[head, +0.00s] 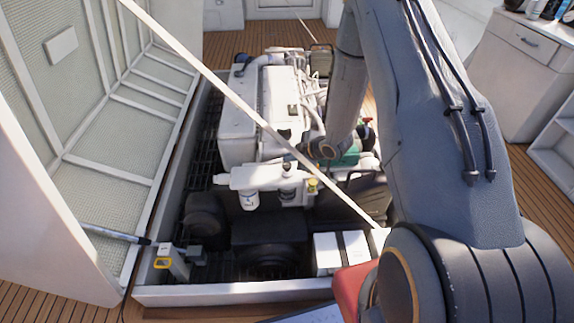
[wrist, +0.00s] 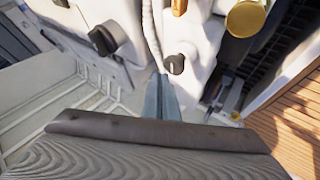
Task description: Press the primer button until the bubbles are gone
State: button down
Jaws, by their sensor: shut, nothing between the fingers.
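The white filter housing (head: 255,178) sits at the near end of the engine in the head view. A small black knob (head: 287,168) stands on it, perhaps the primer button. In the wrist view a black knob with a pale mark (wrist: 174,64) sits on a white housing, just beyond my gripper (wrist: 163,98). My gripper is shut and empty; its grey body fills the bottom of that view. I cannot tell whether its tip touches anything. In the head view my arm reaches down to the housing and its tip is unclear. No bubbles can be made out.
A gold cap (wrist: 245,18) and another black knob (wrist: 105,38) flank the gripper. The white engine (head: 238,125) lies behind the housing. A pale strut (head: 220,85) crosses diagonally above the bay. The raised hatch lid (head: 100,140) stands at the left; wooden deck surrounds it.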

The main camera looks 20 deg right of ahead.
aim_at(290, 166)
jog(key=shift+f, duration=0.1)
jog(key=shift+f, duration=0.35)
jog(key=shift+f+b, duration=0.7)
jog(key=shift+f, duration=0.2)
dwell(1.1)
jog(key=shift+r, duration=0.1)
jog(key=shift+r+p, duration=0.9)
jog(key=shift+r, duration=0.35)
jog(key=shift+r+p, duration=1.75)
jog(key=shift+r, duration=0.8)
